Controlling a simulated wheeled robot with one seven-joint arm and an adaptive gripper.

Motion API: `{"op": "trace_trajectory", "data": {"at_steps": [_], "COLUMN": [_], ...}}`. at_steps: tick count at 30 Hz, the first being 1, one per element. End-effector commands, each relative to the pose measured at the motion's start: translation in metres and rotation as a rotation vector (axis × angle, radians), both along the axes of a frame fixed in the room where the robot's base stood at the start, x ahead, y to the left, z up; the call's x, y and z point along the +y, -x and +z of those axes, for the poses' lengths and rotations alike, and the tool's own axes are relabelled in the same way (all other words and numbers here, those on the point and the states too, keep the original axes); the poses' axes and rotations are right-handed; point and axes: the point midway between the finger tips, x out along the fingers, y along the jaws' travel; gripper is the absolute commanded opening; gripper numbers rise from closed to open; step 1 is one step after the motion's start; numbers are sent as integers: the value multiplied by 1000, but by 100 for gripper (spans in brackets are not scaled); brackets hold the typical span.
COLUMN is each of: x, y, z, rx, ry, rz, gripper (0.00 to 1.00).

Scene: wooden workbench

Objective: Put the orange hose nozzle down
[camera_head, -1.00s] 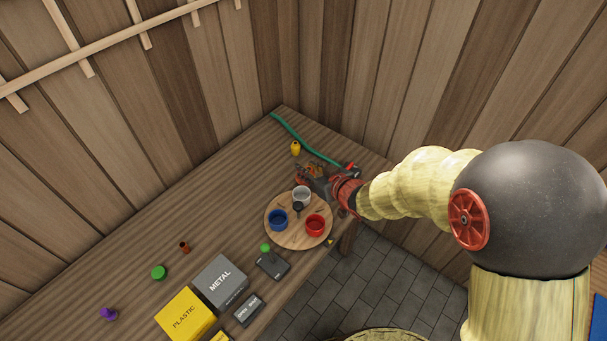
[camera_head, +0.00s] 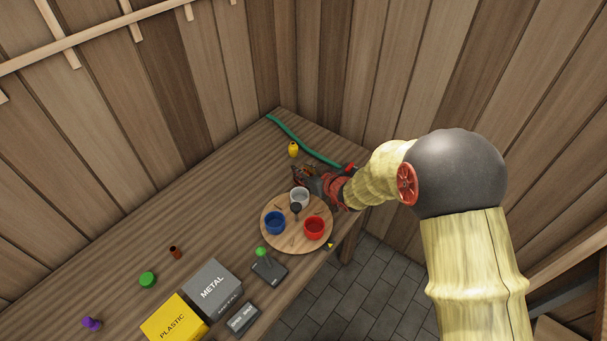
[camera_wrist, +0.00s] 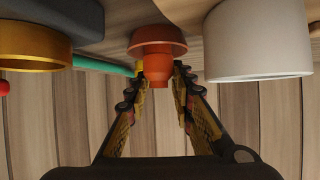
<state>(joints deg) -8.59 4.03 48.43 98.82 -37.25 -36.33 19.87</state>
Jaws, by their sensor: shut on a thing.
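The orange hose nozzle (camera_wrist: 157,52) sits between my fingertips in the wrist view, its wide flange against the wood at the top of that picture. My gripper (camera_wrist: 160,82) is shut on its narrow end. In the head view my gripper (camera_head: 308,176) is low over the far right part of the workbench, just behind the white cup (camera_head: 299,195). The nozzle cannot be made out clearly there. I cannot tell whether the bench bears its weight.
A round wooden board (camera_head: 272,240) holds the white, blue (camera_head: 274,223) and red (camera_head: 314,229) cups. A yellow nozzle (camera_head: 293,149) and a green hose (camera_head: 300,144) lie behind my gripper. METAL (camera_head: 211,287) and PLASTIC (camera_head: 173,318) boxes stand at the front. The bench's left middle is mostly clear.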

Motion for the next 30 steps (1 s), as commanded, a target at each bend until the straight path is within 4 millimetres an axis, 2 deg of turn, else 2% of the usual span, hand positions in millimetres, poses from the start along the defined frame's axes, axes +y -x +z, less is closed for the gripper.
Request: {"op": "trace_trajectory", "data": {"at_steps": [10, 11, 12, 20, 30], "x": [0, 0, 0, 0, 0], "y": [-1, -1, 0, 0, -1], "z": [-2, -1, -1, -1, 2], "rx": [-2, -2, -2, -2, -3], "ry": [0, 0, 0, 0, 0], "rz": [0, 0, 0, 0, 1], "gripper": [2, 25, 27, 42, 42]}}
